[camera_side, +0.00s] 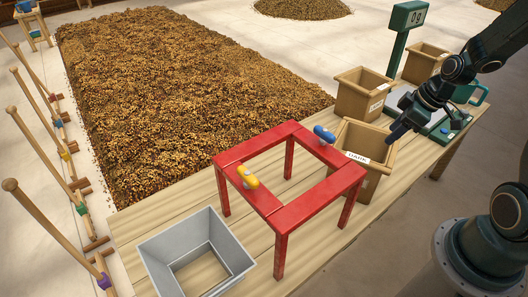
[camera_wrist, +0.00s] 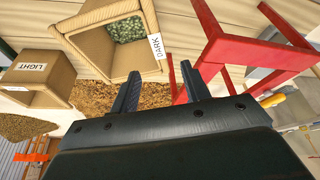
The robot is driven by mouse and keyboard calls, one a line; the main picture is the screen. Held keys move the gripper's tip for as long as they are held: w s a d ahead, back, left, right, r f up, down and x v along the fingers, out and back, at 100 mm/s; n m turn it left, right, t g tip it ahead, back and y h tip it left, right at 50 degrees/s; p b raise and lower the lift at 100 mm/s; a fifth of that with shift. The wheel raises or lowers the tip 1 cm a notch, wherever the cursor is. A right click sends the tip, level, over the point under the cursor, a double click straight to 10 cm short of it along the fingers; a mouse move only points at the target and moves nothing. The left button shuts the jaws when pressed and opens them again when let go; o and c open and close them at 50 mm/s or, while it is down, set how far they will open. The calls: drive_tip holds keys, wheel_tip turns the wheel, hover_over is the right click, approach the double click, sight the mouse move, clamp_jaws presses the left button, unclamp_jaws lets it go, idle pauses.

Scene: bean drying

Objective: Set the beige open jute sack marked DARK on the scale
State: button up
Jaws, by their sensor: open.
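The beige open sack marked DARK (camera_side: 358,157) stands upright on the wooden table, right behind the red frame. In the wrist view, the DARK sack (camera_wrist: 87,57) shows greenish contents inside. My gripper (camera_side: 397,134) is at the sack's right rim in the side view. In the wrist view, my gripper (camera_wrist: 160,72) has its two fingers apart with nothing between them; whether they touch the sack is unclear. The scale has a green display head (camera_side: 407,17) on a post and a low plate (camera_side: 436,127), partly hidden by my arm.
A grey open box (camera_side: 180,240) is at front left. Other beige sacks (camera_side: 350,100) (camera_side: 424,60) stand behind; one reads LIGHT (camera_wrist: 36,98).

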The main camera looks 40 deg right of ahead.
drive_tip(key=s+a+r+m, duration=0.2)
drive_tip(key=s+a+r, duration=0.4)
drive_tip(key=r, duration=0.3)
drive_tip(key=s+a+r+m+t+h, duration=0.1)
drive_tip(key=s+a+r+m, duration=0.1)
drive_tip(key=s+a+r, duration=0.4)
drive_tip(key=shift+a+r, duration=1.05)
drive_tip(key=shift+r, duration=0.45)
